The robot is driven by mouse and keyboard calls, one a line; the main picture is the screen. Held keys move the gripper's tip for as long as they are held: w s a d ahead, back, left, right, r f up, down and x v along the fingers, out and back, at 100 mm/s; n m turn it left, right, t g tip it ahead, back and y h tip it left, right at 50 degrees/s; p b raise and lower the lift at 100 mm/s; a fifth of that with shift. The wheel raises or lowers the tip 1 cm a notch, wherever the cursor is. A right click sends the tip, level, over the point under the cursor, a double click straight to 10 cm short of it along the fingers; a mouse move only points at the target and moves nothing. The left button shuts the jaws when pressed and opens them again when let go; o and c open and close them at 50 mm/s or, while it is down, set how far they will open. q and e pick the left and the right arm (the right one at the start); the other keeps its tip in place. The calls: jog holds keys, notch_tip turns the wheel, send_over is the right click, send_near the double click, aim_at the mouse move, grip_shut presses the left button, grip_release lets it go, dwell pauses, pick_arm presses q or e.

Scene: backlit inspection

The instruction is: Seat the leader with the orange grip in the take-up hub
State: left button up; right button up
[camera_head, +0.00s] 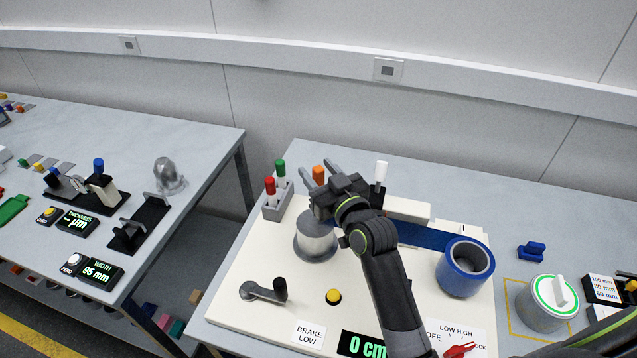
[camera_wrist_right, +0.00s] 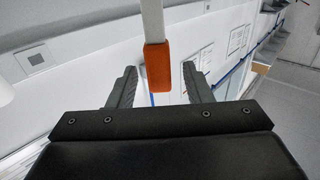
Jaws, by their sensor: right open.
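The orange grip (camera_head: 318,175) stands behind my right gripper, beside the leader rack; the rest of its leader is mostly hidden in the head view. My right gripper (camera_head: 319,167) is open, its fingers around the grip without visibly closing on it. The right wrist view shows the orange grip (camera_wrist_right: 158,68) between the spread fingertips (camera_wrist_right: 158,80), with a pale rod running up from it. The grey take-up hub (camera_head: 317,237) stands on the cream board just in front of the gripper, partly covered by it. My left gripper is not in view.
A grey rack (camera_head: 272,207) holds the red (camera_head: 270,187) and green (camera_head: 280,168) grips. A white grip (camera_head: 381,172) stands behind my right arm. Blue web runs to a blue roll (camera_head: 465,268). A crank (camera_head: 265,292) and yellow button (camera_head: 333,296) sit in front.

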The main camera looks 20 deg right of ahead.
jog(key=shift+w+a, duration=0.2)
jog(key=shift+w, duration=1.05)
grip_shut()
